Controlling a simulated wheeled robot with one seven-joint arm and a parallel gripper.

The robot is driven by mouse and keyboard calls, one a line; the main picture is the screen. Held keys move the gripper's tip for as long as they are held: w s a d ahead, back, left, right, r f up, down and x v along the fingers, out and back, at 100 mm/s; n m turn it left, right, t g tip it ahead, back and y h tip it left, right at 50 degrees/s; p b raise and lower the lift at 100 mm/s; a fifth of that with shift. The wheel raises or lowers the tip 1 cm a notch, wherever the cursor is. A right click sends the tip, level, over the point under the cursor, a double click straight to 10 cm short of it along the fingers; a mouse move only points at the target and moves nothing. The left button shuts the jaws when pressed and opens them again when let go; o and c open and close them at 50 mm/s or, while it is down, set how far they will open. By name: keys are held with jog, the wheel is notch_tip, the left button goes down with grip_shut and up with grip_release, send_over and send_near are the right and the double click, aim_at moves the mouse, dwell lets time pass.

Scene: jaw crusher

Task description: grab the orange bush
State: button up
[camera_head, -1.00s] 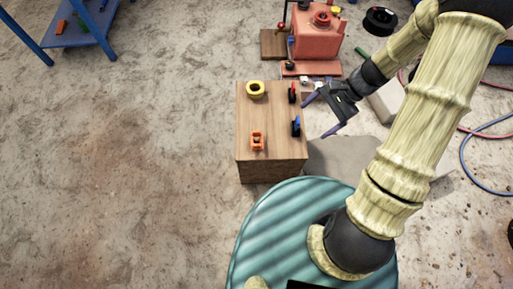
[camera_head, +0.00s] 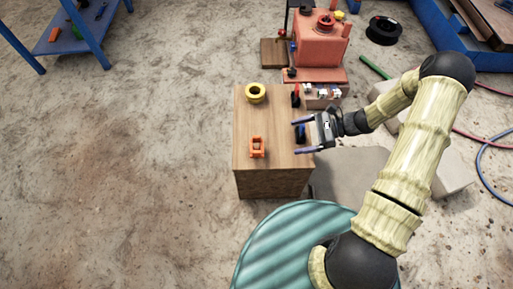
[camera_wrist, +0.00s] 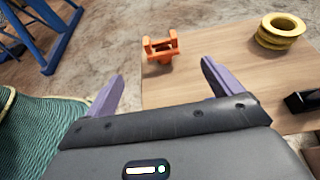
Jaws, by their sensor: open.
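The orange bush (camera_head: 257,147) stands on the near part of a wooden block (camera_head: 262,185). It is a small bracket-like piece with two raised sides and a gap between them. In the wrist view the orange bush (camera_wrist: 160,47) shows ahead of my fingers, between them and apart from both. My gripper (camera_head: 296,136) is open and empty, over the right side of the block, to the right of the bush, with its fingers pointing left. Its purple fingertips (camera_wrist: 162,70) also show in the wrist view. My gripper partly covers a blue piece.
A yellow ring-shaped piece (camera_head: 256,92) is at the block's far left. A blue piece (camera_head: 300,133) and a red-and-black piece (camera_head: 295,95) are near its right edge. A red machine (camera_head: 321,42) stands behind. The middle of the block top is clear.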

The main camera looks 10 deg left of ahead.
jog(key=b, duration=0.4)
send_near(252, 147)
jog(key=x, duration=0.3)
jog(key=shift+s+a+r, duration=0.1)
jog(key=shift+s+a, duration=0.1)
jog(key=shift+a, duration=0.55)
jog(key=b+x, duration=0.1)
jog(key=x, duration=0.1)
jog(key=b+x, duration=0.2)
jog(key=x, duration=0.1)
jog(key=shift+s+a+r, duration=0.1)
jog(key=shift+a+r, duration=0.05)
jog(key=shift+a, duration=0.05)
jog(key=shift+d+r, duration=0.1)
